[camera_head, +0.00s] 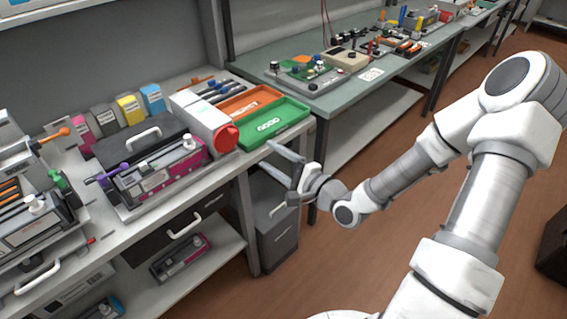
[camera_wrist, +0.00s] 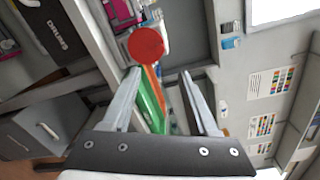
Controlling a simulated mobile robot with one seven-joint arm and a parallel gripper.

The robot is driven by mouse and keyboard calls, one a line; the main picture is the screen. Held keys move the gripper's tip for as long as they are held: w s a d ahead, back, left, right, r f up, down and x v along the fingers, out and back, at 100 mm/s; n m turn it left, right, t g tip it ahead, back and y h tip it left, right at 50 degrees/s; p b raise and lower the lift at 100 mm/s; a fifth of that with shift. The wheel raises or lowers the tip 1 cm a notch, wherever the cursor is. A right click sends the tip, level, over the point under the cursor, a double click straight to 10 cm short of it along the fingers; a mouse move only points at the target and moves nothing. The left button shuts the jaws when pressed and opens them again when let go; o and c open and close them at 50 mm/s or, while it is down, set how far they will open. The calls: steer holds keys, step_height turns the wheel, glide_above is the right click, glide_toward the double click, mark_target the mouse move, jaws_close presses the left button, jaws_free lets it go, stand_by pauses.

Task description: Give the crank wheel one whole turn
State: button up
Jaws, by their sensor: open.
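No part is clearly recognisable as a crank wheel. A round red disc (camera_head: 228,138) sits on the front end of a white housing (camera_head: 197,118) on the near bench; the disc also shows in the wrist view (camera_wrist: 146,45). A black and magenta cartridge unit (camera_head: 158,172) with a purple handle (camera_head: 107,174) stands left of it. At the far left is a grey device with an orange-tipped lever (camera_head: 55,136) and a green knob (camera_head: 57,178). My gripper (camera_head: 270,156) is open and empty by the bench's right end, right of the red disc; its fingers show in the wrist view (camera_wrist: 160,72).
A green tray (camera_head: 266,124) marked GOOD and an orange tray (camera_head: 247,103) lie beside the white housing. Coloured toner boxes (camera_head: 130,108) stand at the back. A dark cabinet (camera_head: 272,225) is under the bench end. A second bench (camera_head: 345,92) with tools extends behind.

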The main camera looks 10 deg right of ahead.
steer(key=v, duration=0.3)
steer(key=shift+s+d, duration=0.15)
steer(key=shift+s, duration=0.1)
